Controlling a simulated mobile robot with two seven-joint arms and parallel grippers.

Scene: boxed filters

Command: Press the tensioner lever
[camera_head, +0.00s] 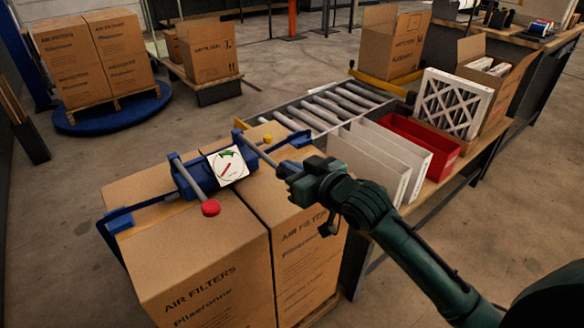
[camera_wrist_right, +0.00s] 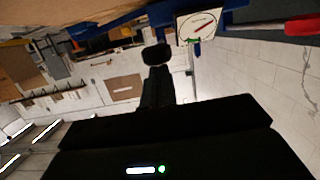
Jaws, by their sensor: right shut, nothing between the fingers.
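The blue tensioner (camera_head: 186,181) sits on top of the front cartons, on a blue strap (camera_head: 150,203). Its grey lever (camera_head: 193,178) slants toward the front and ends in a red knob (camera_head: 210,208). A square white gauge (camera_head: 227,166) with a red needle and a green arc is beside the lever. My right gripper (camera_head: 284,169) is shut and empty, to the right of the gauge and apart from the red knob. In the right wrist view the shut fingers (camera_wrist_right: 157,56) are below the gauge (camera_wrist_right: 199,25), and the red knob (camera_wrist_right: 302,26) is at upper right. My left gripper is not in view.
Two cartons of air filters (camera_head: 205,280) stand side by side under the tensioner. White filter panels (camera_head: 385,150), a red bin (camera_head: 425,142) and a roller conveyor (camera_head: 320,110) are behind, at right. More cartons (camera_head: 92,60) stand on a blue turntable (camera_head: 112,118) at back left.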

